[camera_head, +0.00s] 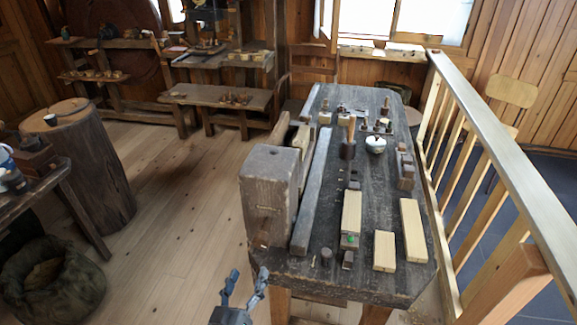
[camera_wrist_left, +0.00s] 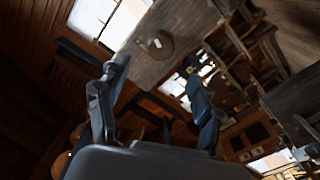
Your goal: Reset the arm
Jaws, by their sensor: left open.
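My left gripper (camera_head: 246,278) shows at the bottom of the head view, in front of the workbench's near left corner. Its two dark fingers point up and stand apart, with nothing between them. In the left wrist view the same gripper (camera_wrist_left: 155,78) also has its fingers spread and empty, with the room's wall, window and shelves tilted behind. The dark wooden workbench (camera_head: 335,225) stands just beyond the gripper. I cannot tell the exact gap between gripper and bench. My right gripper is in neither view.
A big wooden block (camera_head: 268,195) sits at the bench's left edge. Pale wood pieces (camera_head: 413,230) and small turned parts lie on top. A wooden railing (camera_head: 500,150) runs along the right. A stump (camera_head: 85,160) stands at left. The plank floor (camera_head: 175,230) between is clear.

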